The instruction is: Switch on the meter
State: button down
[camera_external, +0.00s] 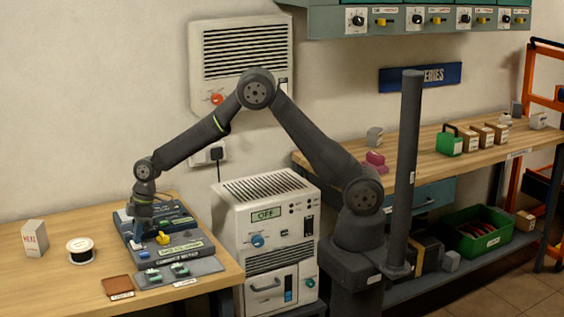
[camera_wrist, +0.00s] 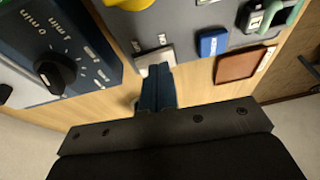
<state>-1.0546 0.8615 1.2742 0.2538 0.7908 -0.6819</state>
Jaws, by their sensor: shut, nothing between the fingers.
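The meter (camera_external: 185,249) is a grey and dark blue unit on the left table, with a label on its front face that is too small to read surely. A yellow knob (camera_external: 162,238) and a blue block (camera_external: 143,254) are on it. My gripper (camera_external: 139,222) is low over its left rear part, pointing down. In the wrist view my shut, empty fingers (camera_wrist: 157,74) end beside a pale, flat switch-like part (camera_wrist: 150,58) with small labels. I cannot tell whether they touch it. A black knob (camera_wrist: 54,73) sits on a dark blue panel to the left.
A grey pad with green clips (camera_external: 180,269) and a brown patch (camera_external: 117,287) lie at the front. A wire spool (camera_external: 81,250) and a white box (camera_external: 35,238) stand left. A white cabinet (camera_external: 268,240) reading OFF stands right of the table. Bare wood is free at left.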

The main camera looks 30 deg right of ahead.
jog(key=shift+r, duration=0.1)
jog(key=s+a+v, duration=0.1)
jog(key=s+v, duration=0.2)
jog(key=v, duration=1)
jog(key=shift+r, duration=0.4)
send_over(140, 245)
notch_tip(140, 245, down, 9)
jog(key=shift+w+f, duration=0.1)
jog(key=shift+a, duration=0.1)
jog(key=v, duration=0.5)
jog(key=shift+r, duration=0.35)
jog(key=shift+f, duration=0.1)
